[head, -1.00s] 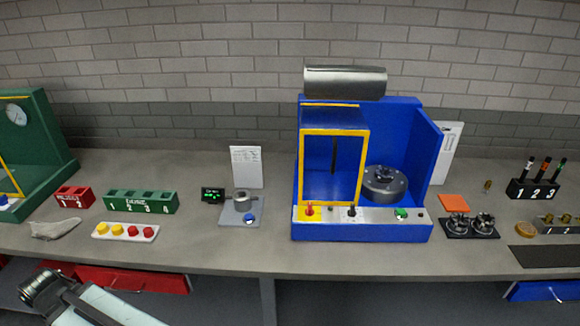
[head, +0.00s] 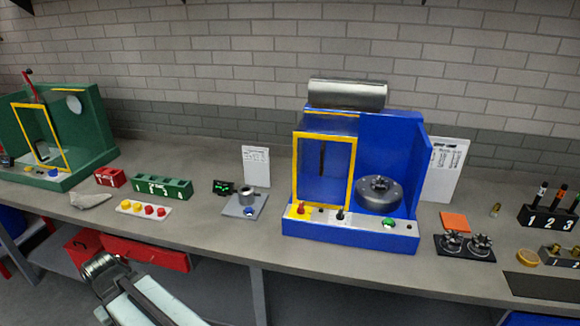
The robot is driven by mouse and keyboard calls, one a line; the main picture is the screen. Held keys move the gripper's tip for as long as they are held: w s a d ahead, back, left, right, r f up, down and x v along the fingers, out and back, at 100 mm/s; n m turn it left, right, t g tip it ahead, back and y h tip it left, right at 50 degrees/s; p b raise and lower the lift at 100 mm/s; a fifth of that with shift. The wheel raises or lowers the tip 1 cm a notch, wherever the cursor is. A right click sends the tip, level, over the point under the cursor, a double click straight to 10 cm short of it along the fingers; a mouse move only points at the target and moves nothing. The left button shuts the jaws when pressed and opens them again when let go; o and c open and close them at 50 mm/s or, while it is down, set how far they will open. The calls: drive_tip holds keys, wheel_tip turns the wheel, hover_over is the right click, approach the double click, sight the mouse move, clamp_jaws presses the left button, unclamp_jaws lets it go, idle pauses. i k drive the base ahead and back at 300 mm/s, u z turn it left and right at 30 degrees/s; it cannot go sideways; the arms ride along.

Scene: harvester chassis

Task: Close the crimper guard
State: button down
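Two machines with yellow-framed guards stand on the bench, and no label shows which is the crimper. The blue machine (head: 390,140) is at centre right. Its yellow-framed guard (head: 351,165) covers the left part of the front, leaving the round metal fixture (head: 380,192) at the right uncovered. The green machine (head: 92,120) is at the far left, with a red lever (head: 30,85) on top. Its yellow-framed guard (head: 63,150) covers part of the front. My arm shows at the lower left, below the bench edge; no gripper fingers are visible.
Between the machines are a red block (head: 110,177), a green numbered block (head: 162,188), a button strip (head: 142,209) and a grey fixture (head: 243,204). An orange pad (head: 455,221) and a black numbered rack (head: 545,217) lie right. Red drawers (head: 145,252) sit below the bench.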

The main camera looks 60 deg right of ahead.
sight(300, 174)
drive_tip(key=z, duration=0.1)
drive_tip(key=i, duration=0.95)
drive_tip(key=u, duration=0.05)
